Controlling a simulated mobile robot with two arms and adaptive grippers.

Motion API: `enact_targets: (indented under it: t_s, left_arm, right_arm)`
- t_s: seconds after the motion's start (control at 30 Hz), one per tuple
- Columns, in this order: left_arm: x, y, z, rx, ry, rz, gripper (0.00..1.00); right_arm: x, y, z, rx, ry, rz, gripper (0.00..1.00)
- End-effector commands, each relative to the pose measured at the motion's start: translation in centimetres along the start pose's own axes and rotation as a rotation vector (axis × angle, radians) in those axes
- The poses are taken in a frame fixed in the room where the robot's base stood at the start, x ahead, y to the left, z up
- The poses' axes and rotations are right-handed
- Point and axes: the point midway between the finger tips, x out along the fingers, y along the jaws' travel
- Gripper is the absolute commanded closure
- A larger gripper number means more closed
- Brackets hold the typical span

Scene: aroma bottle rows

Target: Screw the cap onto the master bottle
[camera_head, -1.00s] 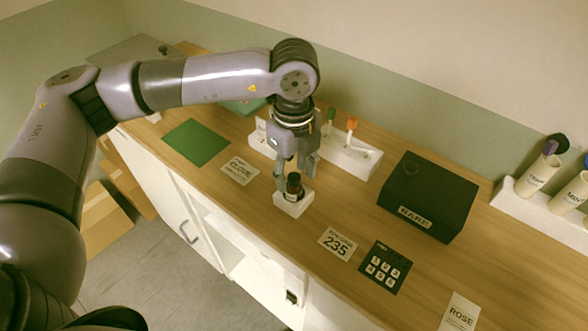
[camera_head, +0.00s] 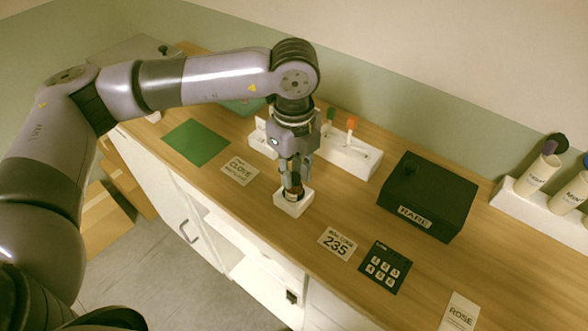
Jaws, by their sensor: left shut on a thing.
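A small dark amber master bottle (camera_head: 294,192) stands in a white square holder (camera_head: 292,206) near the front edge of the counter. My left gripper (camera_head: 292,184) points straight down over it, with its fingers closed around the bottle's top. The dark cap is mostly hidden between the fingers, so I cannot tell how it sits on the neck. The bottle looks upright in the holder. My right gripper is not in view.
A white rack (camera_head: 350,158) with colored-tip droppers stands just behind. A black box labelled RARE (camera_head: 428,200) and a keypad (camera_head: 380,268) are to the right. Flat cards marked CLOVE (camera_head: 240,171) and 235 (camera_head: 337,243) lie nearby. A green mat (camera_head: 196,142) lies left.

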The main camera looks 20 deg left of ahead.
Motion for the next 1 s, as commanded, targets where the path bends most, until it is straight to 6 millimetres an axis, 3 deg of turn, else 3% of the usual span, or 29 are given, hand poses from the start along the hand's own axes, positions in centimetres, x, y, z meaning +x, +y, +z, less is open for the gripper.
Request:
enact_targets:
  t_s: [0.27,1.0]
  left_arm:
    - [0.3,0.0,0.0,0.072,-0.001,-0.001,1.0]
    - [0.3,0.0,0.0,0.709,-0.001,-0.002,1.0]
  right_arm:
    - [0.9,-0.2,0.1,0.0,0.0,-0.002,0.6]
    - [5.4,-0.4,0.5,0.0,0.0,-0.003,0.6]
